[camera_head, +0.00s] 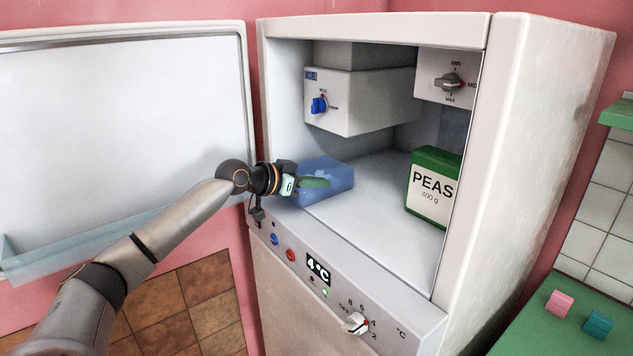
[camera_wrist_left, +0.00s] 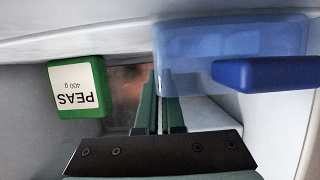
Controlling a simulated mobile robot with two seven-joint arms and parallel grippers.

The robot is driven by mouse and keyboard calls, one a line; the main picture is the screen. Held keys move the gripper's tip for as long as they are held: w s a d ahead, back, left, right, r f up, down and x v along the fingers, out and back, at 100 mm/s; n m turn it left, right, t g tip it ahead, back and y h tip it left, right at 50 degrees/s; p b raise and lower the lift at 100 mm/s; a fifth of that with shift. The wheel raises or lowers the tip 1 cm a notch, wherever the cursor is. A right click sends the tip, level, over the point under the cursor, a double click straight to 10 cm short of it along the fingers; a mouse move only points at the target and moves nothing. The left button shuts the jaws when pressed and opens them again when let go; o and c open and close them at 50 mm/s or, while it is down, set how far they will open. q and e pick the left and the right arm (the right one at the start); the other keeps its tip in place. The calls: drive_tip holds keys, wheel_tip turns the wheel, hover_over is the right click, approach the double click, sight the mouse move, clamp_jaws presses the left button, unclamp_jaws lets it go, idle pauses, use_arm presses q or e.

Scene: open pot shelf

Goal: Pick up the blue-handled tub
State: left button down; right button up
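The tub is a translucent blue box (camera_head: 338,177) on the floor of the open fridge compartment, at its left front. In the left wrist view, which is upside down, the tub (camera_wrist_left: 215,38) fills the upper right, with a solid dark blue handle (camera_wrist_left: 265,75) on its near side. My left gripper (camera_head: 326,183) is at the tub's near side and overlaps it in the head view. In the wrist view its green fingers (camera_wrist_left: 158,78) are together, with nothing seen between them, beside the handle and not around it. My right gripper is not in view.
A green PEAS box (camera_head: 434,186) stands at the right of the compartment. A white ice unit (camera_head: 358,102) with a blue knob hangs above the tub. The open fridge door (camera_head: 120,120) is at the left. The compartment floor (camera_head: 375,225) between tub and peas is clear.

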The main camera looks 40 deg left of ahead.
use_arm(q)
drive_tip(key=c, duration=1)
unclamp_jaws()
drive_tip(key=shift+o, duration=0.2)
drive_tip(key=shift+r, duration=0.55)
drive_tip(key=s+d+r+b, duration=0.2)
drive_tip(key=s+d+r, duration=0.6)
drive_tip(key=s+r, duration=0.3)
drive_tip(key=shift+s+d+r+b, duration=0.15)
drive_tip(key=shift+r+b, duration=0.25)
drive_tip(key=shift+r, duration=0.05)
